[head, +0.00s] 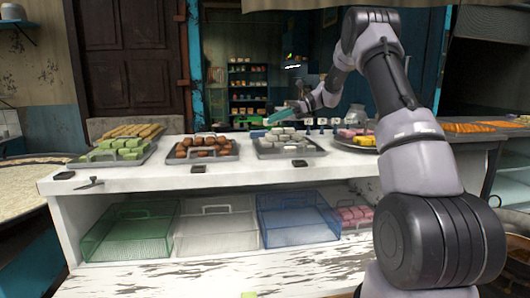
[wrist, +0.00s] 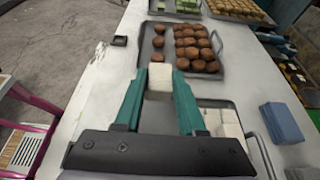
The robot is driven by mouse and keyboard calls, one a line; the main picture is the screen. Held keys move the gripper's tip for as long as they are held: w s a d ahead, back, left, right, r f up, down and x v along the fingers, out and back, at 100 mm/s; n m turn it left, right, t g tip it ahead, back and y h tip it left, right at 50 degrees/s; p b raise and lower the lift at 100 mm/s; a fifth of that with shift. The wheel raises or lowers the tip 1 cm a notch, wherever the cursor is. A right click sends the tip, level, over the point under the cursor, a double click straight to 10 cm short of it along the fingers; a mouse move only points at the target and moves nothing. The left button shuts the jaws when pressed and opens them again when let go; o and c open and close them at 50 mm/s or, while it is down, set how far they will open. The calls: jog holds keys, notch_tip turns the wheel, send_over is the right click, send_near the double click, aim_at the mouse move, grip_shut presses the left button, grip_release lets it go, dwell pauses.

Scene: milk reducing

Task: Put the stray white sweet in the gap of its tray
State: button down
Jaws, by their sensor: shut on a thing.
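My gripper (wrist: 159,78) has teal fingers shut on a white, block-shaped sweet (wrist: 159,80) in the wrist view. The sweet sits between the fingertips. The grey tray of white sweets (wrist: 232,104) lies below and to the right, with several white sweets (wrist: 222,122) showing beside the right finger; the fingers and gripper body hide much of the tray, and I cannot tell where its gap is. In the head view the white sweets' tray (head: 303,152) stands on the counter, with my gripper (head: 268,119) small behind and above it.
A tray of brown sweets (wrist: 158,32) lies beyond the held sweet, with green sweets (wrist: 178,5) farther off. A blue block (wrist: 282,122) stands right of the white sweets' tray. A small dark square (wrist: 120,40) lies on the counter's left. Bare counter (wrist: 95,85) shows left of the gripper.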

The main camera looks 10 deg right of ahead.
notch_tip(320, 180, down, 10)
jog(key=shift+r, duration=0.15)
dwell(0.4)
jog(key=shift+f, duration=0.6)
jog(key=c, duration=0.5)
grip_release()
